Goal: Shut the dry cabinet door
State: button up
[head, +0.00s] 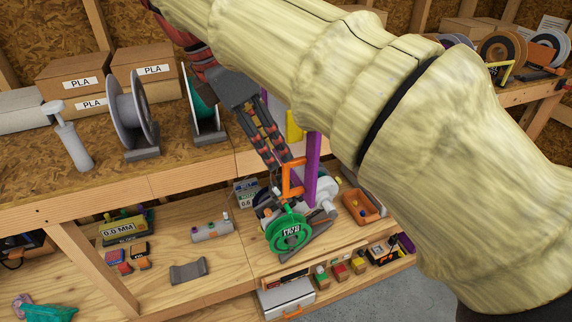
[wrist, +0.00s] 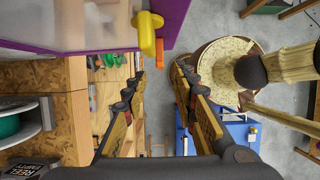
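The dry cabinet door shows in the wrist view as a pale panel with a purple frame (wrist: 172,20) at the upper left. A yellow handle (wrist: 148,32) sticks out near its edge. In the head view I see a purple upright (head: 313,158) and a yellow piece (head: 294,126) beside my gripper. My arm hides most of the cabinet, so I cannot tell how far the door stands open. My gripper (head: 279,158) points down in front of the bench. In the wrist view my gripper (wrist: 157,75) is open and empty, its fingers apart, with the handle beyond them.
Spools (head: 128,115) and PLA boxes (head: 75,75) stand on the bench top at the left. A green spool (head: 288,231), an orange bin (head: 360,208) and small parts lie on the lower shelf. Grey floor (head: 375,280) is clear in front at the right.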

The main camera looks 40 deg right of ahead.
aim_at(283, 166)
jog(key=shift+p+x, duration=0.3)
jog(key=shift+x, duration=3.55)
jog(key=c, duration=0.3)
jog(key=c, duration=0.4)
grip_shut()
